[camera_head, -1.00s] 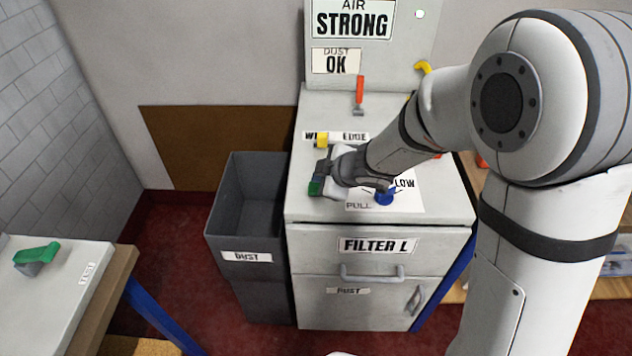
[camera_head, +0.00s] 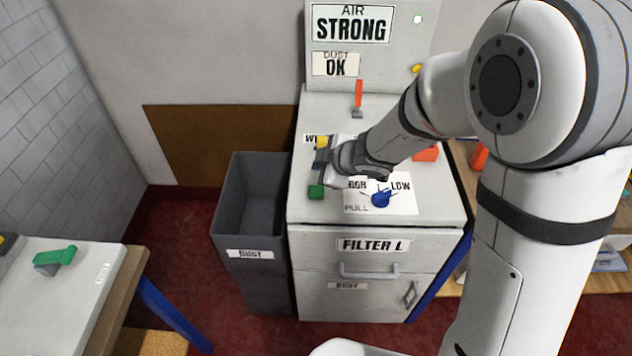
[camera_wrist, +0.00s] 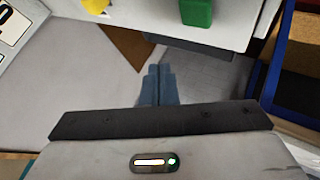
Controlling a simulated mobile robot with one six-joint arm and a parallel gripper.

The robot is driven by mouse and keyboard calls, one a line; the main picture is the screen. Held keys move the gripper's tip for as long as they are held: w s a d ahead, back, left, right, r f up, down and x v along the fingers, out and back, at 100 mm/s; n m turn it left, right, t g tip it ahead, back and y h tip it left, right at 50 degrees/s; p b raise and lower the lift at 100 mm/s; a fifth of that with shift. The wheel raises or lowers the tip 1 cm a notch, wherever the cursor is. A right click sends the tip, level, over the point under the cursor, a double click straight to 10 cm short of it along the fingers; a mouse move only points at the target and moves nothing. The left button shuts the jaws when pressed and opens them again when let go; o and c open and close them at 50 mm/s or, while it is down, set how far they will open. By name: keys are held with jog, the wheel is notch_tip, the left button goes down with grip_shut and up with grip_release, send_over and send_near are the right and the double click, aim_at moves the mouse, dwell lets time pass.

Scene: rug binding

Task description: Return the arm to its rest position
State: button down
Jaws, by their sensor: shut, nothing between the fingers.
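My gripper (camera_head: 322,158) is above the left part of the grey cabinet top (camera_head: 420,210) in the head view, reaching in from the right. In the wrist view its two fingers (camera_wrist: 158,85) are together with nothing between them. A green block (camera_head: 316,192) sits just in front of the gripper on the cabinet top, apart from it, and also shows in the wrist view (camera_wrist: 197,12). A yellow piece (camera_head: 322,142) is just behind the gripper. A blue knob (camera_head: 381,198) stands on the white label sheet to the right.
An open grey dust bin (camera_head: 232,240) stands left of the cabinet. An upright panel (camera_head: 400,60) rises at the back. A red-handled tool (camera_head: 358,95) is behind the gripper. A bench (camera_head: 80,300) with a green-handled item (camera_head: 55,257) is at lower left.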

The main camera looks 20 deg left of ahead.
jog(key=shift+r, duration=0.3)
jog(key=d+r+m+t+h, duration=0.25)
jog(key=d+r+m, duration=0.2)
jog(key=d, duration=0.55)
jog(key=d+r+m+t+h, duration=0.1)
jog(key=d+r+m+h, duration=0.35)
jog(key=d, duration=0.65)
jog(key=s+d+r+m+g, duration=0.1)
jog(key=s+d+m, duration=0.3)
jog(key=s, duration=0.5)
jog(key=s+d+r+m+g, duration=0.1)
jog(key=s+d+m+g, duration=0.3)
jog(key=s+m, duration=0.3)
jog(key=s+d, duration=0.1)
jog(key=s, duration=0.2)
jog(key=shift+s+g+h, duration=0.2)
jog(key=shift+g+h, duration=0.1)
jog(key=shift+g, duration=0.05)
